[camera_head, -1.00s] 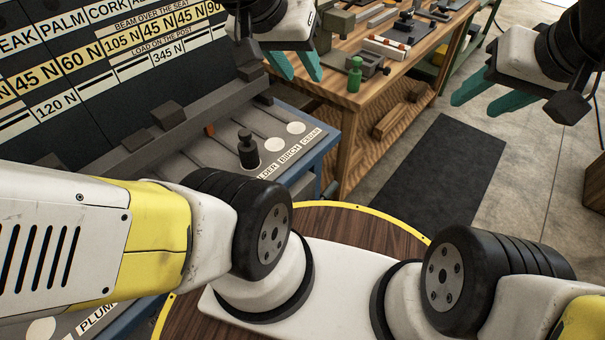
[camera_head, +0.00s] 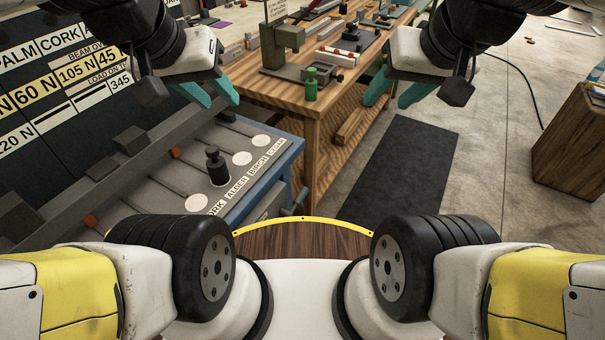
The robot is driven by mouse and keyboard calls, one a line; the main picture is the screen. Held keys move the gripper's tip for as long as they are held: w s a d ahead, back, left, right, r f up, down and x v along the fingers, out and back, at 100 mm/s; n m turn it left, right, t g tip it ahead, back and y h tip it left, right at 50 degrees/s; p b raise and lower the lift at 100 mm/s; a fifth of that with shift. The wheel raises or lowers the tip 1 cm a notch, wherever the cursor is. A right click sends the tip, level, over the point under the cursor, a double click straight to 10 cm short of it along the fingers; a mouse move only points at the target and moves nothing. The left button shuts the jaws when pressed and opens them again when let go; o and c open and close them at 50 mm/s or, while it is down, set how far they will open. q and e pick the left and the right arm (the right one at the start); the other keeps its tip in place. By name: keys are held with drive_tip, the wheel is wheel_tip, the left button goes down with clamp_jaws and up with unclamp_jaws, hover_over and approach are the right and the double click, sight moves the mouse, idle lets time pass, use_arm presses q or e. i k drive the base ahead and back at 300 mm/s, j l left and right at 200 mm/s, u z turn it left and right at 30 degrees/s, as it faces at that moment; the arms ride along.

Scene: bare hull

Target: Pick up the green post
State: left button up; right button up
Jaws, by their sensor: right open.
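The green post (camera_head: 311,86) is a small bottle-shaped piece standing upright near the front edge of the wooden workbench (camera_head: 285,92). My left gripper (camera_head: 224,103) has teal fingers spread apart with nothing between them. It appears left of the post, over the grey weighing board. My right gripper (camera_head: 386,104) is open and empty, right of the post in the picture, by the bench's right side. Neither gripper touches the post, and the post is in full view between them.
A grey-green press (camera_head: 284,55) stands just behind and left of the post; a tool block (camera_head: 337,57) lies behind it. A black weight (camera_head: 216,166) stands on the labelled board (camera_head: 260,180). A dark mat (camera_head: 400,165) covers floor right of the bench. A wooden crate (camera_head: 575,145) is far right.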

sight(311, 84)
drive_tip(key=j+u, duration=0.2)
drive_tip(key=u, duration=0.3)
drive_tip(key=k+j+u, duration=0.1)
drive_tip(key=u, duration=0.4)
drive_tip(key=j+u, duration=0.3)
drive_tip(key=u, duration=0.2)
